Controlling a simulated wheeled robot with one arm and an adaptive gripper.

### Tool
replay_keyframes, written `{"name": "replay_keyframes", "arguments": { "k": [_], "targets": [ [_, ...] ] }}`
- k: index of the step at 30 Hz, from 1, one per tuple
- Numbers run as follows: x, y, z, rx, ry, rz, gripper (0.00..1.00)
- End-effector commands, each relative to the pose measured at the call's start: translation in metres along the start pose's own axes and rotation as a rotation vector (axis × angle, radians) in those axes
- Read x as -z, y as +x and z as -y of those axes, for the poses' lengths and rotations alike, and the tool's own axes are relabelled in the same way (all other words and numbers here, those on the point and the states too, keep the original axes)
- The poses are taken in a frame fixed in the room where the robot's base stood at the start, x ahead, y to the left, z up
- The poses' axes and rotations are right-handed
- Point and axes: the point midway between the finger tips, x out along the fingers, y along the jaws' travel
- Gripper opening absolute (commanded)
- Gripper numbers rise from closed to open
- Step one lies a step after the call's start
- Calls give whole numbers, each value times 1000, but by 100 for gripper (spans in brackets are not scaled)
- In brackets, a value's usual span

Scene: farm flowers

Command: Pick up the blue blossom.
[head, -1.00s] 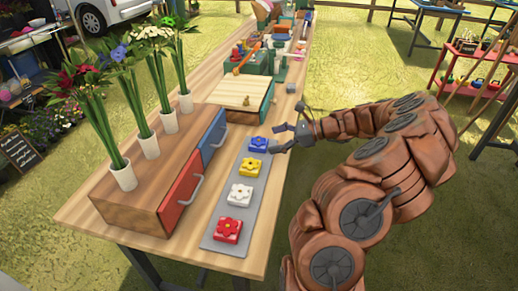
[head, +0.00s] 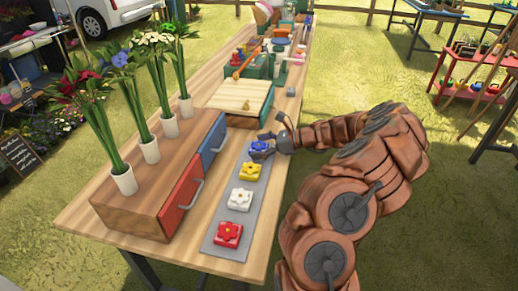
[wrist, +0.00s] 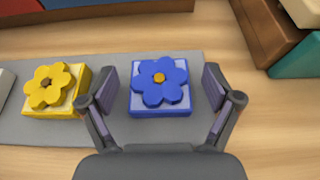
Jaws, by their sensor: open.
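The blue blossom (wrist: 160,83) is a blue flower with an orange centre on a square blue and white block. It sits at the far end of a grey tray (head: 222,247), and in the head view the blue blossom (head: 259,146) is partly overlapped by my fingers. My gripper (wrist: 160,105) is open, with one finger on each side of the block. In the wrist view, slim gaps show between the fingers and the block. In the head view my gripper (head: 264,146) reaches in from the right.
A yellow blossom (wrist: 52,89) is next to the blue one. A white blossom (head: 241,199) and a red blossom (head: 228,235) are nearer on the tray. A wooden cabinet (head: 132,220) with red and blue drawers and vases stands left. A wooden-topped box (head: 240,96) stands beyond.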

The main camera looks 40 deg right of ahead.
Motion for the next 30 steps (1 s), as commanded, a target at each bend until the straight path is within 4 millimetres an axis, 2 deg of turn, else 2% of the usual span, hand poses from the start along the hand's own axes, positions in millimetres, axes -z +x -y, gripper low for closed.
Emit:
{"name": "replay_keyframes", "arguments": {
  "k": [6, 23, 30],
  "targets": [
    [0, 0, 0, 0, 0, 0, 88],
    [0, 0, 0, 0, 0, 1, 29],
    [0, 0, 0, 0, 0, 1, 27]
  ]
}}
